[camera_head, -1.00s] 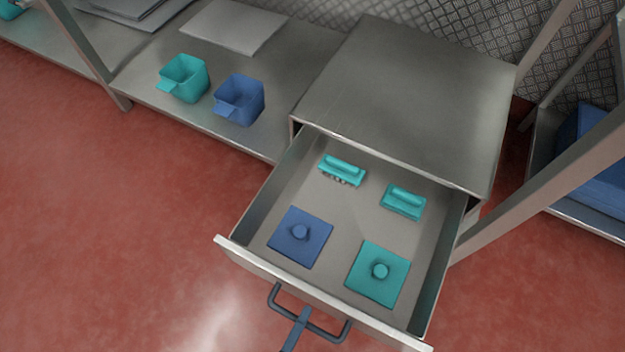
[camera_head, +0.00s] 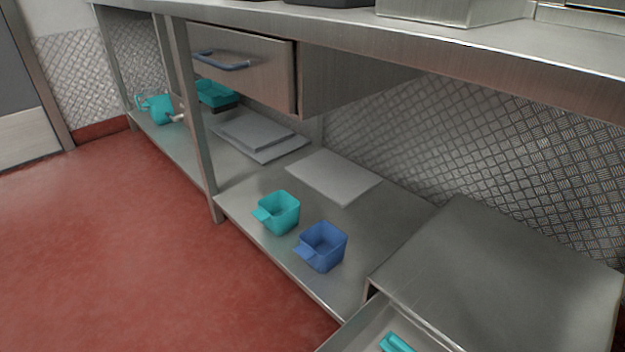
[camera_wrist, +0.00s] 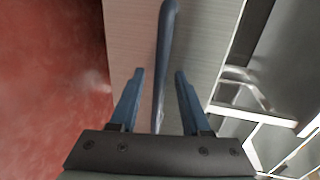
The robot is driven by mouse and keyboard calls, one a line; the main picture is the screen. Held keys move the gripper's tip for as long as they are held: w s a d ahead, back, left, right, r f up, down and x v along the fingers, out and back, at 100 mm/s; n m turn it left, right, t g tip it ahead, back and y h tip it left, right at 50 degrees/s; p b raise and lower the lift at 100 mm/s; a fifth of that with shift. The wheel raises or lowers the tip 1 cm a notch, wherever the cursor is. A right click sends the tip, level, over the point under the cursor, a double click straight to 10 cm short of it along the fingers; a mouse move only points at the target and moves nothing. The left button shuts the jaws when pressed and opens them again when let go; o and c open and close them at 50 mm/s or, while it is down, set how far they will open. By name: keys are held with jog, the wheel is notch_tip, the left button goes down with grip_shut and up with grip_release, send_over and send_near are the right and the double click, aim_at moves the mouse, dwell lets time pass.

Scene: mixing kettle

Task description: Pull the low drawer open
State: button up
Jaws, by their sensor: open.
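The low drawer (camera_head: 366,325) shows at the bottom right of the head view, pulled out from its steel cabinet (camera_head: 490,265). Its front and handle are outside that view. A teal scrubber (camera_head: 396,343) lies inside it. In the wrist view my gripper (camera_wrist: 158,72) is open, with one finger on each side of a dark blue-grey bar handle (camera_wrist: 166,35). The handle stands before a pale metal drawer front (camera_wrist: 125,35). I cannot tell whether the fingers touch the bar. My gripper does not show in the head view.
A teal scoop (camera_head: 277,212) and a blue scoop (camera_head: 322,246) stand on the lower shelf (camera_head: 250,205) left of the cabinet. An upper drawer (camera_head: 245,65) hangs shut under the worktop (camera_head: 560,50). The red floor (camera_head: 110,250) at left is clear.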

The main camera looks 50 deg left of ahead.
jog(key=p+v, duration=0.3)
jog(key=v, duration=1)
